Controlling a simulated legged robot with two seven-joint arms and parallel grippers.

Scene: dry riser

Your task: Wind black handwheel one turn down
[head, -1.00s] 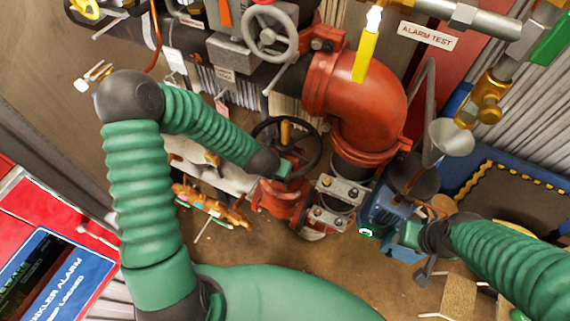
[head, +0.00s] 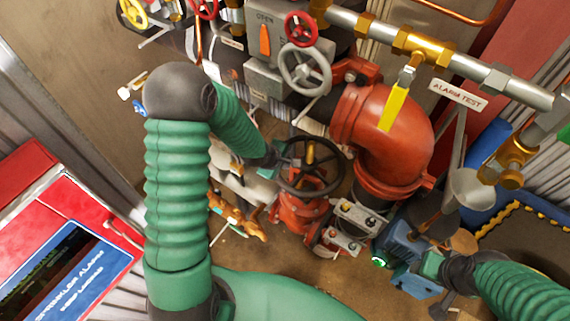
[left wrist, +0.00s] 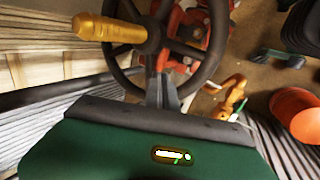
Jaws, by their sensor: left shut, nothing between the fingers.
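The black handwheel (head: 311,166) sits on a red valve (head: 297,208) in the middle of the head view. In the left wrist view, its dark rim and spokes (left wrist: 186,49) fill the top middle. A brass-coloured crank handle (left wrist: 115,31) stands out from the wheel at upper left. My left gripper (head: 283,161) is at the wheel's left side in the head view. In the left wrist view, its grey fingers (left wrist: 163,88) are shut and empty, overlapping the near rim; contact is unclear. My right arm comes in at lower right; its gripper (head: 428,266) is small and its jaws are unclear.
A large red pipe elbow (head: 392,135) stands right of the wheel. A grey handwheel (head: 305,69) and a small red one (head: 301,29) are above. A yellow lever (head: 393,108) hangs near the elbow. A blue motor-like unit (head: 403,245) is at lower right.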

